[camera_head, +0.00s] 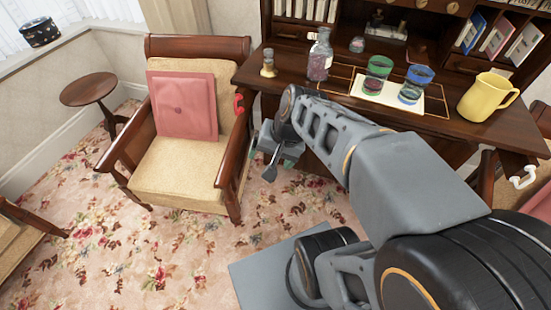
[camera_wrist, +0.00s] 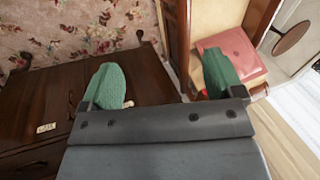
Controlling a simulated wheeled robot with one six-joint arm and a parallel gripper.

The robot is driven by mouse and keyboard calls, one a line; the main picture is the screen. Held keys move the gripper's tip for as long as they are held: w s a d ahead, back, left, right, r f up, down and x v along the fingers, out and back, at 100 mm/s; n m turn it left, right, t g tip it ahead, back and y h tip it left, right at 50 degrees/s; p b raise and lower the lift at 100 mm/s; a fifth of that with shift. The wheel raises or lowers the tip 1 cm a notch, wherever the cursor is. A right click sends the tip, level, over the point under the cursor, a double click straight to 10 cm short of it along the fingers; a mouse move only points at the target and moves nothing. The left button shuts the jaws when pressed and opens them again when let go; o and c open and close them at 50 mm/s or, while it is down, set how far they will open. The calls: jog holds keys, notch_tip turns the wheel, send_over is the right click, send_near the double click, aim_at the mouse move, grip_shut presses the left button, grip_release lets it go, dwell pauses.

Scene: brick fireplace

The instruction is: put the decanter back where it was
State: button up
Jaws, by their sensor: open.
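A clear glass decanter (camera_head: 320,55) with dark purplish contents and a pale label stands upright on the wooden desk (camera_head: 285,58), left of the cups. I do not make it out in the wrist view. My gripper (camera_head: 270,163) hangs beside the desk's left front, near the armchair's right arm, lower than the decanter and apart from it. In the wrist view my gripper (camera_wrist: 163,78) shows two green finger pads spread wide, with nothing between them.
Two coloured cups (camera_head: 377,75) on a white mat and a yellow jug (camera_head: 487,97) stand to the right. An armchair (camera_head: 185,165) with a pink cushion and a round table (camera_head: 88,89) are left.

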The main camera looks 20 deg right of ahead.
jog(key=shift+s+d+r+n+t+h, duration=0.15)
jog(key=shift+s+n+h, duration=0.3)
jog(key=shift+n, duration=0.6)
jog(key=shift+s+a+f+n+t+h, duration=0.1)
jog(key=shift+s+n+h, duration=0.15)
jog(key=shift+n+h, duration=0.6)
jog(key=shift+s+d+r+n+t+h, duration=0.1)
jog(key=shift+s+n+t+h, duration=0.2)
jog(key=shift+n, duration=1)
jog(key=shift+r+p, duration=0.6)
jog(key=shift+r, duration=0.1)
